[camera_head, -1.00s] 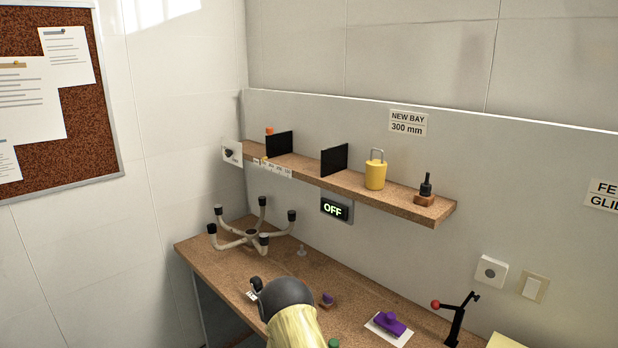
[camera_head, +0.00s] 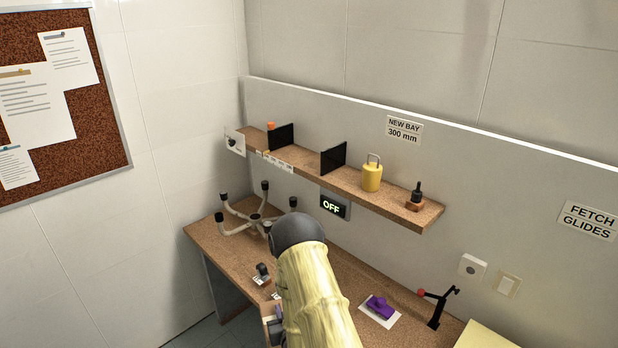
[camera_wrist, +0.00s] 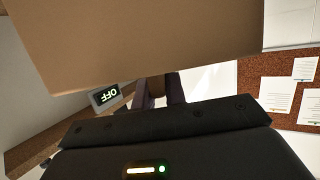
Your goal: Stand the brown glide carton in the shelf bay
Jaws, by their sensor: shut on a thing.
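The brown carton (camera_wrist: 150,40) fills the upper part of the wrist view, very close to the camera. My gripper (camera_wrist: 162,90) is shut on it, with dark fingers showing below its lower edge. In the head view my arm hides most of the gripper and carton. The shelf (camera_head: 392,195) is on the back panel above the bench. Its bay is the empty stretch between two upright black dividers, the left one (camera_head: 281,137) and the right one (camera_head: 333,158).
A yellow padlock-shaped object (camera_head: 371,177) and a small dark-topped block (camera_head: 415,200) stand right of the bay. A lit OFF sign (camera_head: 335,206) hangs under the shelf. The bench (camera_head: 345,280) holds a chair base (camera_head: 240,222), a purple item (camera_head: 380,306) and a red-knobbed lever (camera_head: 436,307).

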